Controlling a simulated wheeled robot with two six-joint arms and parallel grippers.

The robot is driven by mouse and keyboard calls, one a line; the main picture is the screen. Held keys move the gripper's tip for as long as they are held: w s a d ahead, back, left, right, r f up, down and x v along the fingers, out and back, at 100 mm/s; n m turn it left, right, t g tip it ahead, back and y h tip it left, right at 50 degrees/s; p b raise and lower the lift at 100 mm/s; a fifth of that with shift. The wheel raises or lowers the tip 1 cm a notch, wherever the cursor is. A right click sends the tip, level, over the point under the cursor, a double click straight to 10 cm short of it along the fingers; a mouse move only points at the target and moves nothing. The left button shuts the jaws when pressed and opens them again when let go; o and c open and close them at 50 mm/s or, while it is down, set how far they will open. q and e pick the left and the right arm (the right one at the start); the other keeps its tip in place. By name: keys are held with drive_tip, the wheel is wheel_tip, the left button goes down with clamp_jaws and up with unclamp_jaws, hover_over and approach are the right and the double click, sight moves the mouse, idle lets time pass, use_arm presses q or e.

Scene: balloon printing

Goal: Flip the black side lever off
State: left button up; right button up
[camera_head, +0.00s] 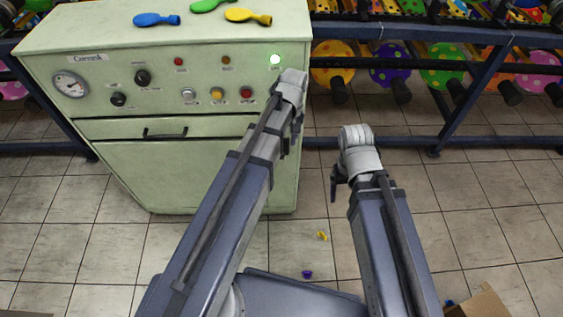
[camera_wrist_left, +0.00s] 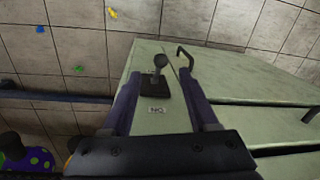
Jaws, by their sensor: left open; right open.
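The machine (camera_head: 200,175) is a pale green cabinet at the left of the head view. In the left wrist view its black side lever (camera_wrist_left: 159,64) stands on a dark base plate on the cabinet's side, with a small label below it. My left gripper (camera_wrist_left: 160,82) is open, with one finger on each side of the lever; I cannot tell whether either finger touches it. In the head view the left wrist (camera_head: 291,88) is at the cabinet's right edge, and the lever is hidden. My right gripper (camera_head: 337,183) is open and empty, away from the cabinet.
A green lamp (camera_head: 275,59) glows on the front panel. Blue, green and yellow balloons lie on the cabinet top. A rack (camera_head: 470,90) with colourful balloons stands behind. Small scraps (camera_head: 322,236) and a cardboard box (camera_head: 478,303) are on the tiled floor. The floor at right is mostly clear.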

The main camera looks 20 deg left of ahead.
use_arm(q)
drive_tip(key=shift+w+a+f, duration=0.1)
drive_tip(key=shift+a, duration=0.05)
drive_tip(key=shift+f, duration=0.1)
drive_tip(key=f+b, duration=0.7)
drive_tip(key=shift+s+a+f+b, duration=0.25)
drive_tip(key=shift+a+f+b, duration=0.05)
drive_tip(key=shift+a+b, duration=0.05)
clamp_jaws()
idle(0.4)
idle(0.9)
